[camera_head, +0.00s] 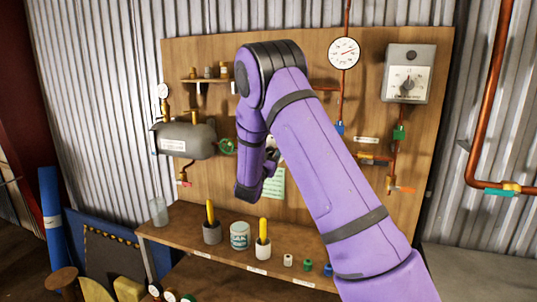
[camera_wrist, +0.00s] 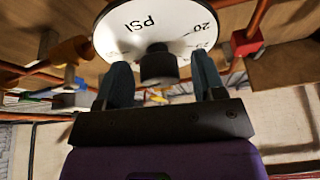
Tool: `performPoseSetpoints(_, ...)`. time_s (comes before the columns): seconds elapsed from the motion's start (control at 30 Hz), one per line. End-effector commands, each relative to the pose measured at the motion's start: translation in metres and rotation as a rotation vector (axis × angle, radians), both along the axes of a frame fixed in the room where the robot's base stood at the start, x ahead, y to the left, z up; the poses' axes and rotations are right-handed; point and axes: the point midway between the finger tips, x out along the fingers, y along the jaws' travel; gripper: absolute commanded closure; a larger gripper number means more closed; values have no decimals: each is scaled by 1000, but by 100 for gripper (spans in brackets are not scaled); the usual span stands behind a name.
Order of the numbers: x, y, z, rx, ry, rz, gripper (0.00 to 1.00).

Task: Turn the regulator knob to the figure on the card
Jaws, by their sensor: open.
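The regulator knob (camera_wrist: 157,68) is a short black cylinder in front of a white dial plate (camera_wrist: 126,32) marked PSI with figures such as 20. The plate is cut off by the top edge of the wrist view. My gripper (camera_wrist: 161,72) is open, with one blue-grey finger on each side of the knob in the picture. I cannot tell whether the fingers touch it. In the head view my arm hides the knob and the fingertips. A pale green card (camera_head: 274,184) hangs on the wooden board, partly covered by my arm; its figure is too small to read.
The wooden board (camera_head: 200,60) carries a grey tank (camera_head: 186,140), a round gauge (camera_head: 344,53), a grey timer box (camera_head: 408,74) and copper pipes. A shelf (camera_head: 188,238) below holds cups, a can and small caps. In the wrist view, yellow (camera_wrist: 72,50) and red (camera_wrist: 247,42) fittings flank the dial.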

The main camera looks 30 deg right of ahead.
Motion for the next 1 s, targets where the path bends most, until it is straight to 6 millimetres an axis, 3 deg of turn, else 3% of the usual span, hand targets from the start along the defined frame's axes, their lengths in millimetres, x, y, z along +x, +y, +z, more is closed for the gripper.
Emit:
performPoseSetpoints(0.13, 0, 0, 0, 0, 0, 0, 37)
performPoseSetpoints(0.3, 0, 0, 0, 0, 0, 0, 76)
performPoseSetpoints(0.37, 0, 0, 0, 0, 0, 0, 86)
performPoseSetpoints(0.67, 0, 0, 0, -19, 24, 1, 86)
performPoseSetpoints(1.0, 0, 1, 0, -145, 188, 1, 86)
